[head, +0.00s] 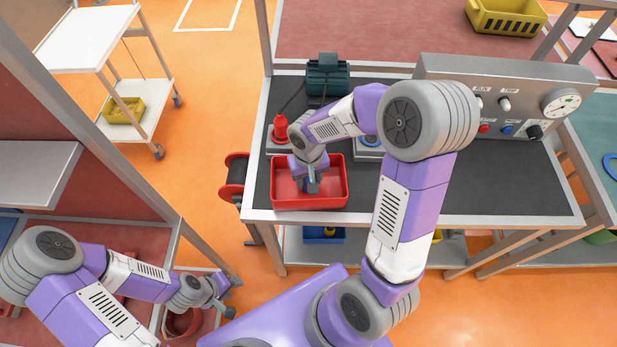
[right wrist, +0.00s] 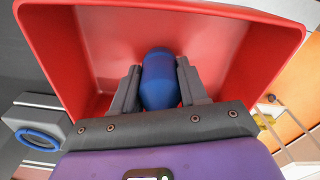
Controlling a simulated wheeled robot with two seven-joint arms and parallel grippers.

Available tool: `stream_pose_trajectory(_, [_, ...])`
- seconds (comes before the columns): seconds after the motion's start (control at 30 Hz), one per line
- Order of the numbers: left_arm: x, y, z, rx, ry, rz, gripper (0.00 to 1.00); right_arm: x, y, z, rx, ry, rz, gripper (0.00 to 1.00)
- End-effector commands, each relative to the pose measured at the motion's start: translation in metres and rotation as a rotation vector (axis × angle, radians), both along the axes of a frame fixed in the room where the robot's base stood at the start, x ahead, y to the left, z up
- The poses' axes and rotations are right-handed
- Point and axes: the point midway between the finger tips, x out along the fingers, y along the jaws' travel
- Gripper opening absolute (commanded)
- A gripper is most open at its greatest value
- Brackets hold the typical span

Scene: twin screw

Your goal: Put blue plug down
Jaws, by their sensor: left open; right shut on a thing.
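The blue plug (right wrist: 160,82) is between the two dark fingers of my right gripper (right wrist: 158,68), which is shut on it. In the head view my right gripper (head: 312,184) points down inside the red bin (head: 310,206) on the workbench. The plug is hidden or too small to make out there. In the right wrist view the red walls of the bin (right wrist: 85,14) surround the plug. I cannot tell whether the plug touches the bin's floor. My left gripper (head: 228,298) is open and empty at the lower left, away from the bench.
A red plug-like part (head: 280,128) stands on a grey block behind the bin. A blue ring on a grey block (head: 370,153) is partly behind my arm. A control panel (head: 505,100) runs along the back. The dark bench top (head: 510,185) is clear at right.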

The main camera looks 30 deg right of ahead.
Motion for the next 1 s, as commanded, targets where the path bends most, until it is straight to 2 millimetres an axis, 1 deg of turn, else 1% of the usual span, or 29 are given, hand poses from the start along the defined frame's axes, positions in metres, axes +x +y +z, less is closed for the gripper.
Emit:
stream_pose_trajectory(0.13, [0.000, 0.000, -0.006, 0.000, 0.000, 0.000, 0.43, 0.000, 0.000, -0.006, 0.000, -0.001, 0.000, 0.00])
stream_pose_trajectory(0.23, [0.000, 0.000, -0.006, 0.000, 0.000, 0.000, 0.43, 0.000, 0.000, -0.006, 0.000, -0.001, 0.000, 0.00])
stream_pose_trajectory(0.27, [0.000, 0.000, -0.006, 0.000, 0.000, 0.000, 0.43, 0.000, 0.000, -0.006, 0.000, 0.000, 0.000, 0.47])
stream_pose_trajectory(0.4, [0.000, 0.000, -0.006, 0.000, 0.000, 0.000, 0.43, 0.000, 0.000, -0.006, 0.000, 0.000, 0.000, 0.68])
stream_pose_trajectory(0.67, [0.000, 0.000, -0.005, 0.000, 0.000, 0.000, 0.43, 0.000, 0.000, -0.005, 0.000, 0.000, 0.000, 0.68])
stream_pose_trajectory(0.77, [0.000, 0.000, -0.002, 0.000, 0.000, 0.000, 0.43, 0.000, 0.000, -0.002, 0.000, 0.000, 0.000, 0.68])
stream_pose_trajectory(0.9, [0.000, 0.000, 0.010, 0.000, 0.000, 0.000, 0.43, 0.000, 0.000, 0.011, 0.000, 0.000, 0.001, 0.68])
stream_pose_trajectory(0.97, [0.000, 0.000, 0.012, 0.000, 0.000, 0.000, 0.43, 0.002, 0.000, 0.023, 0.001, -0.007, -0.001, 0.68])
stream_pose_trajectory(1.0, [0.000, 0.000, 0.013, 0.000, 0.000, 0.000, 0.43, 0.001, 0.000, 0.033, 0.001, -0.007, 0.000, 0.68])
